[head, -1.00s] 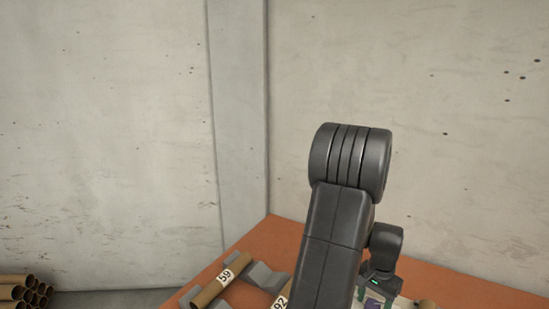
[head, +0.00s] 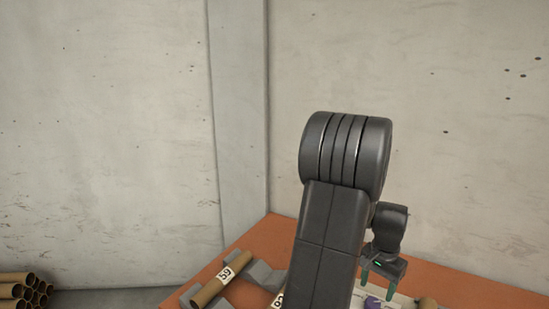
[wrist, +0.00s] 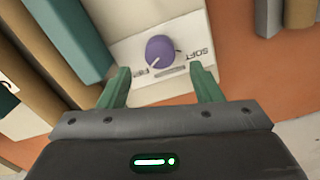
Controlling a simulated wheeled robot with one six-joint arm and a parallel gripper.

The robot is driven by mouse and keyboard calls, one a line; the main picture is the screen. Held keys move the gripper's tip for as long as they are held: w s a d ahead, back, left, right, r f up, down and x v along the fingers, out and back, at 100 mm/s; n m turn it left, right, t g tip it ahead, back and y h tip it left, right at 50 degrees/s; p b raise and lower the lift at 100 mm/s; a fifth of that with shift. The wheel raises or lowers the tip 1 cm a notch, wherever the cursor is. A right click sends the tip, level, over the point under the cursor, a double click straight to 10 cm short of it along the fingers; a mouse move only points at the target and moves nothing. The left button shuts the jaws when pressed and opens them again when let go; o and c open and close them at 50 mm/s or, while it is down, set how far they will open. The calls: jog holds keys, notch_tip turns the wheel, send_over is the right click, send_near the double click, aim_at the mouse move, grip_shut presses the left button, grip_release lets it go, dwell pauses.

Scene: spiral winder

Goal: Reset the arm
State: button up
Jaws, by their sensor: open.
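My arm rises in front of the table in the head view, with a dark elbow joint at its top. My gripper (head: 377,291) hangs from the wrist on the right, its green fingers pointing down, open and empty. It also shows in the wrist view (wrist: 161,88), the two green fingers spread apart. Beyond and between them is a purple knob (wrist: 160,52) with a white pointer line. The knob sits on a pale panel (wrist: 125,48) printed with "SOFT". In the head view the knob (head: 372,303) shows just beside the fingers.
A cardboard tube labelled 59 (head: 222,279) rests on grey supports (head: 262,273) on the orange table (head: 470,291). Another labelled tube (head: 278,300) is mostly hidden by my arm. Stacked tubes (head: 25,291) lie at the far left. Concrete walls stand behind.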

aim_at(373, 302)
notch_tip(373, 302, up, 7)
notch_tip(373, 302, down, 14)
jog(key=shift+r+p, duration=0.2)
jog(key=shift+p, duration=0.1)
jog(key=shift+r+n, duration=0.25)
jog(key=shift+n, duration=0.15)
jog(key=n+p, duration=0.2)
jog(key=n, duration=0.2)
jog(key=shift+r+n, duration=0.1)
jog(key=shift+n, duration=0.3)
jog(key=n+p, duration=0.4)
jog(key=n, duration=0.2)
jog(key=shift+p, duration=0.35)
jog(key=shift+w+r+n, duration=0.1)
jog(key=shift+r+n, duration=0.15)
jog(key=shift+n, duration=0.05)
jog(key=shift+r+b, duration=0.6)
jog(key=shift+r, duration=1.95)
jog(key=shift+r, duration=0.15)
